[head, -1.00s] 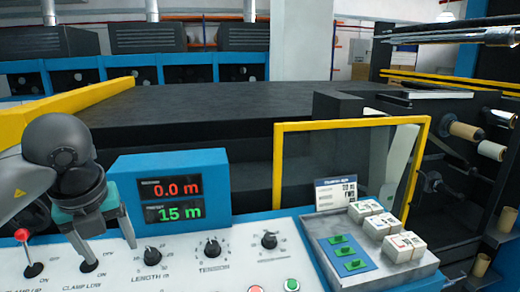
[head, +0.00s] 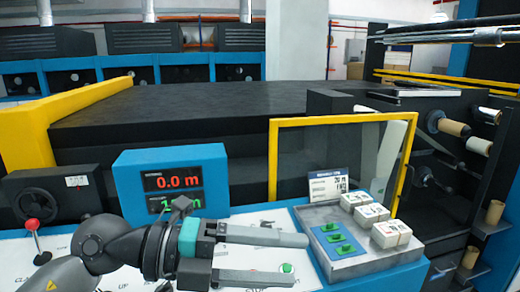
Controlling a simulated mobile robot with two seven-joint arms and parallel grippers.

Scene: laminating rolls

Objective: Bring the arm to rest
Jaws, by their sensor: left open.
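My left arm reaches in from the lower left across the control panel (head: 60,250). My left gripper (head: 300,260) lies level over the panel, pointing right. Its two fingers are apart with nothing between them, and a green button (head: 287,267) shows between the fingertips. The gripper hides the panel's knobs and part of the blue display box (head: 172,158), which reads 0.0 m in red; the green line below is partly covered. My right gripper does not show.
A grey tray (head: 385,260) with white blocks (head: 390,233) and green pieces stands just right of the fingertips. A red-knobbed lever (head: 32,226) rises at the left of the panel. A yellow-framed clear guard (head: 335,119) stands behind. Rolls (head: 454,127) sit on the right.

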